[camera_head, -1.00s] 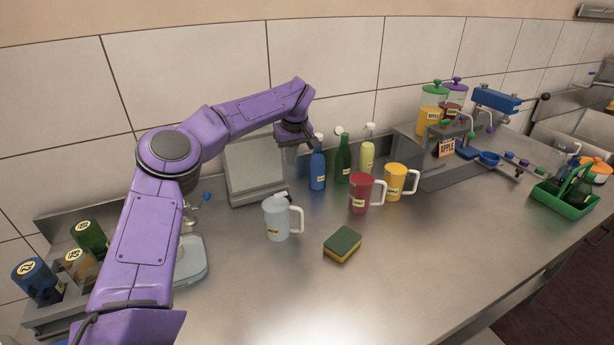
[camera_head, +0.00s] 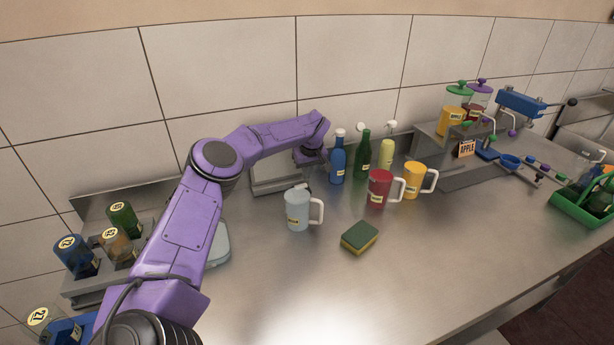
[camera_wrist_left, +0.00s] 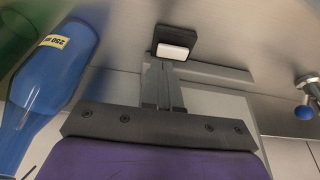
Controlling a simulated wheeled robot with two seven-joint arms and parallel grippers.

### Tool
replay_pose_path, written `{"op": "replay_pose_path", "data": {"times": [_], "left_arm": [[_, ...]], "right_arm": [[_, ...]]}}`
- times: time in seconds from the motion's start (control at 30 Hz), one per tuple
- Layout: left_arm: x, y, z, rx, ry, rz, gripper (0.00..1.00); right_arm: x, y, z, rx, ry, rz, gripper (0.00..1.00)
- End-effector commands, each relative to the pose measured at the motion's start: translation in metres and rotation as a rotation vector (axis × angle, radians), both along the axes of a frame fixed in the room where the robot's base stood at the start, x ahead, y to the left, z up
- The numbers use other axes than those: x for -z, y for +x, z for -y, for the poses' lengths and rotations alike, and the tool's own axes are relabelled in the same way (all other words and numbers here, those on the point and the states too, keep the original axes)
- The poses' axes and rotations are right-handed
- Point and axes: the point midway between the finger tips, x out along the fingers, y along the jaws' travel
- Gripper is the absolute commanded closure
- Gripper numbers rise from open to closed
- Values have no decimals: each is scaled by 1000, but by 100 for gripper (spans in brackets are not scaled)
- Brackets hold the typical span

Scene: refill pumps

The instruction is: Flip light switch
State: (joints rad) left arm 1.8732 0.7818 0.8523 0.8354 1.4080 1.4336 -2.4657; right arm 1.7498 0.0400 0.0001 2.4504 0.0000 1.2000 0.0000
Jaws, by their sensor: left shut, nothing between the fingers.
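A small switch with a white rocker on a black base (camera_wrist_left: 174,46) shows at the top middle of the left wrist view. Which way the rocker is set cannot be told. My left gripper's grey fingers (camera_wrist_left: 166,66) are shut and empty, with their tips just below the switch in that view. Whether they touch it is unclear. In the head view my left gripper (camera_head: 308,157) is low by the back wall, left of the blue bottle (camera_head: 338,162). I cannot make out the switch in the head view. My right gripper is not in view.
The blue bottle fills the left of the left wrist view (camera_wrist_left: 45,85). A green bottle (camera_head: 362,160) stands right of it. A pale mug (camera_head: 297,209), red mug (camera_head: 379,188), yellow mug (camera_head: 412,180) and sponge (camera_head: 360,238) are in front. The front counter is clear.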

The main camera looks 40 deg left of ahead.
Motion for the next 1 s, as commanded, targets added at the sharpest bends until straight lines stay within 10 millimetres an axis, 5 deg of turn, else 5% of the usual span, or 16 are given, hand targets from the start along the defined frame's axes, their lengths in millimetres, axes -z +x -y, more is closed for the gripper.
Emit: {"op": "replay_pose_path", "data": {"times": [0.27,0.57,0.73,1.0], "left_arm": [[27,0,1,2,-1,-1,100],[29,1,1,1,0,0,100],[43,0,2,0,0,0,100],[37,-1,1,-1,1,-2,100]], "right_arm": [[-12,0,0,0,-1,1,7],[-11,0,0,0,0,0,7],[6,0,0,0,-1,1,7],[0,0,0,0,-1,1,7]]}}
